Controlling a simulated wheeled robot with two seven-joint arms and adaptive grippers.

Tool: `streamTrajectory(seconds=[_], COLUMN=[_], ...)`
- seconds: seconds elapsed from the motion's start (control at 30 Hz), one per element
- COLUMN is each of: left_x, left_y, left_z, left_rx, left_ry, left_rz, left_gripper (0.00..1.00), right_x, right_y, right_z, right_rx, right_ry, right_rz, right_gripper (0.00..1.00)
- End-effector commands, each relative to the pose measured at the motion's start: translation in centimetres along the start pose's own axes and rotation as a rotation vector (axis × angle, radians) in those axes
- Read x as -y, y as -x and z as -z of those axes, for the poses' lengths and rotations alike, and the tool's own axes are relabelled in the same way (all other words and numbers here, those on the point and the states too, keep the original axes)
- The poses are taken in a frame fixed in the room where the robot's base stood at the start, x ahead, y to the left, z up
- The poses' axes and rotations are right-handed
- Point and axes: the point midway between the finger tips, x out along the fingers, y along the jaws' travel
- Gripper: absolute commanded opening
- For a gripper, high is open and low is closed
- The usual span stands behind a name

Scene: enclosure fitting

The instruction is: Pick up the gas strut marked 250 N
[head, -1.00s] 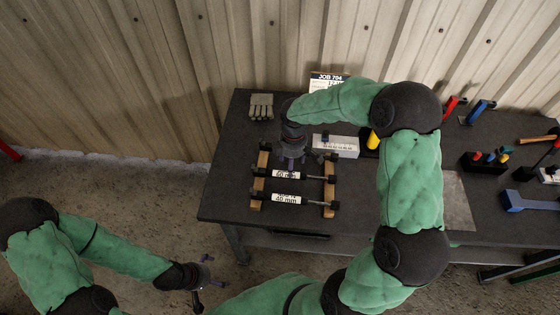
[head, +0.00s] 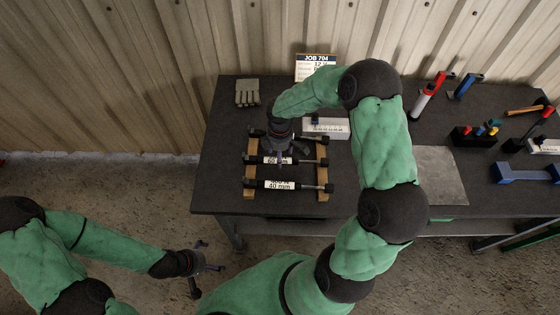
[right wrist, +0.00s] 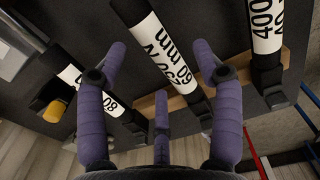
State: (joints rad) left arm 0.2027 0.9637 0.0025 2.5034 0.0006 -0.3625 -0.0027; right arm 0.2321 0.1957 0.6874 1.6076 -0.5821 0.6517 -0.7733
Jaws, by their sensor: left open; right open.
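The strut marked 250 N and 60 mm (right wrist: 172,55) is the middle one of three black struts on a wooden rack. In the head view this strut (head: 267,160) is partly hidden by my right gripper (head: 283,152). That gripper is open above it; in the right wrist view the strut passes between the spread purple fingers (right wrist: 160,60), with no grip on it. The strut marked 400 and 40 mm (head: 280,184) lies in front. The third strut (head: 312,138), with 80 on its label, lies behind.
The rack's wooden rails (head: 322,196) lie on the dark table (head: 225,150). Grey gloves (head: 247,92), a white box (head: 328,126) and a JOB 704 card (head: 314,66) stand behind. A grey mat (head: 441,175) is bare.

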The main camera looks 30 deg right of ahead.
Motion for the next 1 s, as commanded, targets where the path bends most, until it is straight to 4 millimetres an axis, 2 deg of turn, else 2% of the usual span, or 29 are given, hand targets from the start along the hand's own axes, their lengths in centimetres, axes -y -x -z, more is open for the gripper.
streamTrajectory(seconds=[0.03,0.17,0.4,0.47,0.63,0.67,1.0], left_x=[0.1,0.1,0.1,0.1,0.1,0.1,0.1], left_y=[-0.2,-0.4,-0.3,-0.3,-0.3,-0.3,-0.3], left_z=[0.0,0.0,0.0,0.0,0.0,0.0,0.0], left_rx=[0.000,0.000,0.000,0.000,0.000,0.000,0.000], left_ry=[0.000,0.000,0.000,0.000,0.000,0.000,0.000], left_rz=[0.000,0.000,0.000,0.000,0.000,0.000,0.000], left_gripper=[1.00,1.00,1.00,1.00,1.00,1.00,1.00], right_x=[0.1,0.1,0.0,0.0,0.0,0.0,0.0], right_y=[-1.0,-2.5,-2.6,-2.6,-2.6,-2.6,-2.4], right_z=[-0.1,-0.1,-0.1,-0.1,0.0,0.0,0.0], right_rx=[0.001,0.000,-0.001,-0.001,-0.001,-0.001,-0.001], right_ry=[0.000,0.001,0.000,0.000,0.001,0.001,0.001], right_rz=[0.003,0.002,0.000,0.000,0.000,0.000,-0.001], right_gripper=[0.67,0.67,0.67,0.53,0.05,0.00,0.00])
